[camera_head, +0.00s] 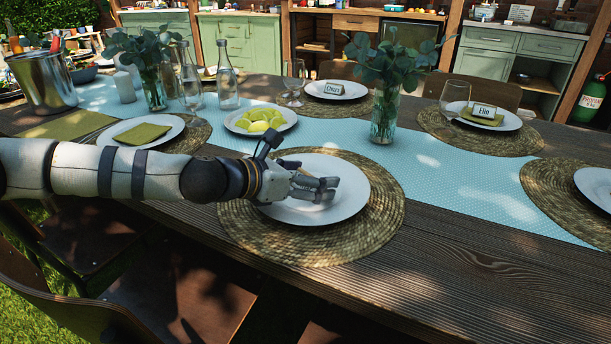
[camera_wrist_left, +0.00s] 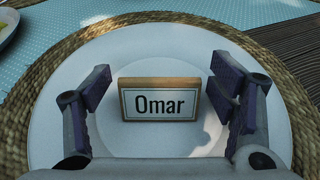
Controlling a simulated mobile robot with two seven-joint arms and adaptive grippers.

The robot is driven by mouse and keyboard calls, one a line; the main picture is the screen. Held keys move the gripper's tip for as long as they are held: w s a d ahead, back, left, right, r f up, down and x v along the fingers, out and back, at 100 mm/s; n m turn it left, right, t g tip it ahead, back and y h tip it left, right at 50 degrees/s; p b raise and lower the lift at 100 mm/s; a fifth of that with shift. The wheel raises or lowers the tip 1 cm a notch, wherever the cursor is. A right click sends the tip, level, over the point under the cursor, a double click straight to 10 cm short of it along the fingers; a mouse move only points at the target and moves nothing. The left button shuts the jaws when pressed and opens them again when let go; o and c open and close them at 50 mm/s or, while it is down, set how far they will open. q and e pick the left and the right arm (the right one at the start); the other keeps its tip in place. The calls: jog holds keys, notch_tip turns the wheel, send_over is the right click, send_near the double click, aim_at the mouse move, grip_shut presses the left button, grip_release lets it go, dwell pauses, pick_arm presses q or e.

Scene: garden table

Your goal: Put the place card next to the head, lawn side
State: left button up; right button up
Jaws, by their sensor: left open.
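A place card reading "Omar" (camera_wrist_left: 160,101) stands upright on a white plate (camera_wrist_left: 62,105) in the left wrist view. It has a wooden edge and a white face. My left gripper (camera_wrist_left: 158,98) is open, with one finger on each side of the card and gaps between fingers and card. In the head view my left gripper (camera_head: 325,188) reaches in from the left over the white plate (camera_head: 348,203) on the near woven mat (camera_head: 300,243). The Omar card is not visible there. My right gripper is not in view.
Cards reading "Chora" (camera_head: 333,88) and "Elin" (camera_head: 483,111) stand on other plates. A glass vase with leaves (camera_head: 384,115) stands on the blue runner (camera_head: 425,165) beyond my gripper. A plate of green fruit (camera_head: 260,120) lies behind my wrist. Bare wood (camera_head: 445,250) is clear at the right.

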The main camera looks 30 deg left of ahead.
pick_arm(q)
jog(key=p+v, duration=0.1)
jog(key=v, duration=0.2)
jog(key=p+v, duration=0.1)
jog(key=v, duration=0.3)
jog(key=p+v, duration=0.2)
jog(key=v, duration=0.2)
jog(key=shift+a+r, duration=0.1)
jog(key=shift+r, duration=0.4)
jog(key=shift+s, duration=0.35)
jog(key=shift+s+a+f, duration=0.1)
jog(key=shift+f, duration=0.15)
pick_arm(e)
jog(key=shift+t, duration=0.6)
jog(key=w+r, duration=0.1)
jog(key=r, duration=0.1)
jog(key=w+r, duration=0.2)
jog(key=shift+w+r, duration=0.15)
